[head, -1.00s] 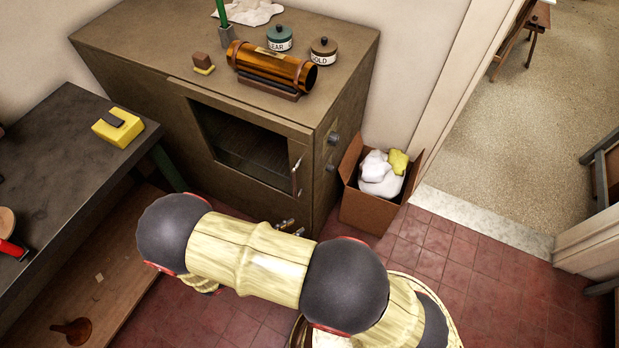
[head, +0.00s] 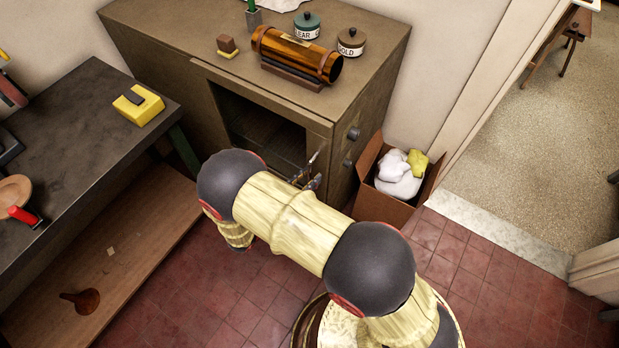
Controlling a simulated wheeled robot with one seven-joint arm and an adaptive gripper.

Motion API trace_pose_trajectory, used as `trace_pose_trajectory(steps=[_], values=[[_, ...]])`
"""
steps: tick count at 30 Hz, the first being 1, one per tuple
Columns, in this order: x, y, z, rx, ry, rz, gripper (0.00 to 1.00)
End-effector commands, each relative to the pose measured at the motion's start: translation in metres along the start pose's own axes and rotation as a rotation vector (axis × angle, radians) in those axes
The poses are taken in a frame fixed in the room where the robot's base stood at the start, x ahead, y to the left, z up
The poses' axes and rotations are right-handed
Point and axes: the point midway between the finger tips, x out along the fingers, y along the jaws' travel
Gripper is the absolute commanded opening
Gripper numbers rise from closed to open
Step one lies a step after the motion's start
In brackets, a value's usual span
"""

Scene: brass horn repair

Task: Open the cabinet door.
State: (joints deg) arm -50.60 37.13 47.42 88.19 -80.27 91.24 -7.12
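The brown cabinet (head: 200,50) stands against the wall at the upper middle of the head view. Its front door (head: 213,100) has a dark window and looks shut. The lower part of the door is hidden behind my arm. A slim door handle (head: 313,158) shows at the door's right edge. My gripper (head: 309,181) is just below and very close to the handle, partly hidden by my arm. I cannot tell whether it touches the handle or how far its fingers are apart.
On the cabinet top are an amber cylinder (head: 295,55) and two lidded jars, one green (head: 306,28), one brown (head: 351,43). A cardboard box (head: 378,207) with rags stands right of the cabinet. A dark workbench (head: 75,130) is at left. Red floor tiles (head: 250,290) are clear in front.

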Motion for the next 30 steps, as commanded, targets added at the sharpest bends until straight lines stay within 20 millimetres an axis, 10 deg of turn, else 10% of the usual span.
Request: trace_pose_trajectory(steps=[30], values=[[0.0047, -0.0001, 0.0, 0.0, 0.0, 0.0, 0.0]])
